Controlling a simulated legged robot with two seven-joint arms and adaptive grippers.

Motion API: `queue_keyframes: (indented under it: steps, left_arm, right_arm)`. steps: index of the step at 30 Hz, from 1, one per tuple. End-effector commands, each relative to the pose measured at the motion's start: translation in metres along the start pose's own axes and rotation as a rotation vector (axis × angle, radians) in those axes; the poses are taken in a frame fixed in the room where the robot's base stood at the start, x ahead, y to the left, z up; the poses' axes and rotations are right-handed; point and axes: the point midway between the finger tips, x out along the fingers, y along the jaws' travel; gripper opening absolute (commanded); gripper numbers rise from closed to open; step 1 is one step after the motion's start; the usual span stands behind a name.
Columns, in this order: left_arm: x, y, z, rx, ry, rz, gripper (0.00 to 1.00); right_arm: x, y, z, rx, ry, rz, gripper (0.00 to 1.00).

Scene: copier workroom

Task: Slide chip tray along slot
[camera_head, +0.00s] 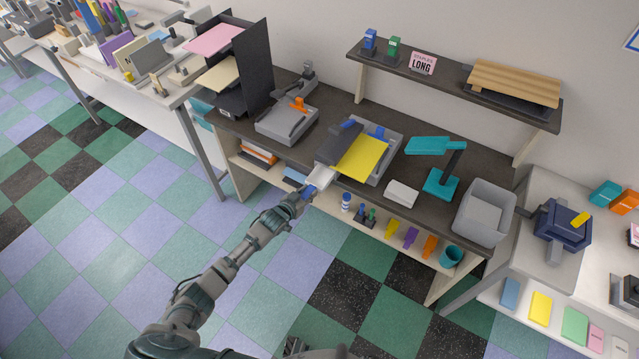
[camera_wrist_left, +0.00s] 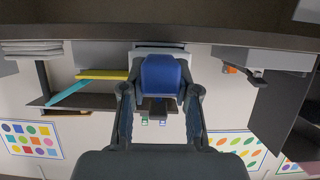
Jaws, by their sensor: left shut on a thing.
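The chip tray (camera_head: 321,178) is a pale, flat piece with a blue grip at its near end. It sticks out over the desk's front edge from under a grey punch-like machine (camera_head: 336,147). My left gripper (camera_head: 309,191) is shut on the tray's blue grip. In the left wrist view, which looks upside down, the blue grip (camera_wrist_left: 165,76) sits between both fingers of my left gripper (camera_wrist_left: 162,92), with the pale tray edge behind it. The slot itself is hidden. My right gripper is not in view.
A yellow sheet (camera_head: 361,158) lies on the machine. A grey device with an orange part (camera_head: 286,124) stands left, and a white block (camera_head: 402,193) and teal lamp-like device (camera_head: 441,183) stand right. A lower shelf with small items (camera_head: 365,214) runs beneath. The floor in front is clear.

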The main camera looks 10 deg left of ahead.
Motion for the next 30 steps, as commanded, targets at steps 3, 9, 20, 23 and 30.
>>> queue_keyframes:
  steps: [3, 9, 20, 23, 30]
  left_arm:
    - [0.010, 0.001, -0.001, -0.001, 0.000, 0.001, 0.00]
    - [0.021, 0.001, -0.007, 0.000, 0.000, 0.001, 0.00]
    - [0.023, 0.001, -0.009, 0.000, 0.000, 0.001, 0.00]
    - [0.026, 0.001, -0.009, 0.000, 0.001, 0.000, 0.00]
    - [0.044, 0.001, -0.014, -0.001, -0.001, 0.001, 0.00]
  right_arm:
    - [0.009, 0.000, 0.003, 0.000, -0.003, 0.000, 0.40]
    - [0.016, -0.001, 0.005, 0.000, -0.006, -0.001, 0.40]
    - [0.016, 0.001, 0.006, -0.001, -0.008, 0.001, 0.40]
    - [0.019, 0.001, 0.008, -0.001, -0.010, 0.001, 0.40]
    - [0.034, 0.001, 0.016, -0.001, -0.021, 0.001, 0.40]
